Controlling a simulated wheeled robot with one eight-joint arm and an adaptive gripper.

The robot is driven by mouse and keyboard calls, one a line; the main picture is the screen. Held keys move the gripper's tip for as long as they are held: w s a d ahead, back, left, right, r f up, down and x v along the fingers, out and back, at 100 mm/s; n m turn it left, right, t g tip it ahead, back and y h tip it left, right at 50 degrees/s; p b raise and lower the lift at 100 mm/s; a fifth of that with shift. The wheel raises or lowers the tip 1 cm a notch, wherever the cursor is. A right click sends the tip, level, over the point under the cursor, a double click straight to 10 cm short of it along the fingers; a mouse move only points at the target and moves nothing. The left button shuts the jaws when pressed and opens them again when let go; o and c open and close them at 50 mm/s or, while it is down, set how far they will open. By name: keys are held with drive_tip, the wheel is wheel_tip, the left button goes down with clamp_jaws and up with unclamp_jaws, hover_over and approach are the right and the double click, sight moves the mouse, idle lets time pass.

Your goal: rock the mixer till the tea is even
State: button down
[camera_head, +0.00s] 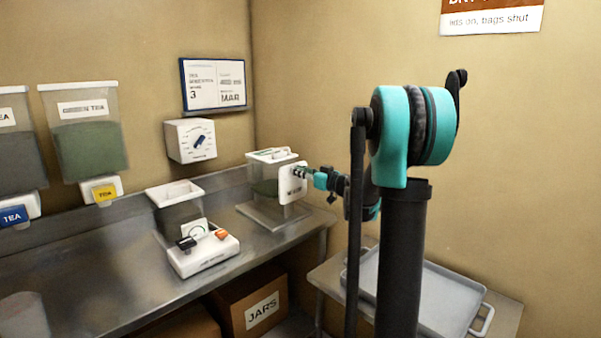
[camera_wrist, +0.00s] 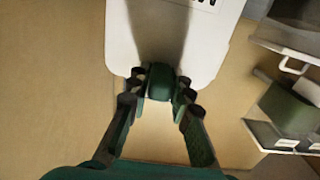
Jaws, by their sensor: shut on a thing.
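The mixer (camera_head: 268,182) stands at the right end of the steel counter, a clear-sided bin with a white rim on a grey base. Green tea shows dimly in it; how even it is I cannot tell. A white panel (camera_head: 291,183) with dark lettering is on its right side. In the wrist view the panel (camera_wrist: 207,45) fills the top middle, with a dark green knob (camera_wrist: 160,84) at its lower edge. My gripper (camera_head: 308,173) reaches the panel from the right. In the wrist view its fingers (camera_wrist: 160,90) are shut on the knob, one on each side.
A white-based scale (camera_head: 203,256) with a clear bin (camera_head: 180,207) stands left of the mixer. Tea dispensers (camera_head: 88,140) hang on the left wall, near a white dial box (camera_head: 191,140). A cart with a grey tray (camera_head: 435,295) is at lower right. A jars box (camera_head: 250,302) sits below.

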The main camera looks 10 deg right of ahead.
sight(305, 183)
drive_tip(key=shift+d, duration=0.1)
idle(0.3)
drive_tip(key=shift+w+d+f+m, duration=0.65)
drive_tip(key=shift+f+m, duration=0.55)
drive_tip(key=shift+m, duration=2.25)
drive_tip(key=shift+w+d+f+m, duration=0.4)
drive_tip(key=shift+d+f+m, duration=0.6)
drive_tip(key=shift+m, duration=2.4)
drive_tip(key=shift+w+d+f+m, duration=0.55)
drive_tip(key=shift+f+m, duration=0.8)
drive_tip(key=shift+m, duration=2.1)
drive_tip(key=c, duration=1.4)
unclamp_jaws()
drive_tip(key=shift+o, duration=0.2)
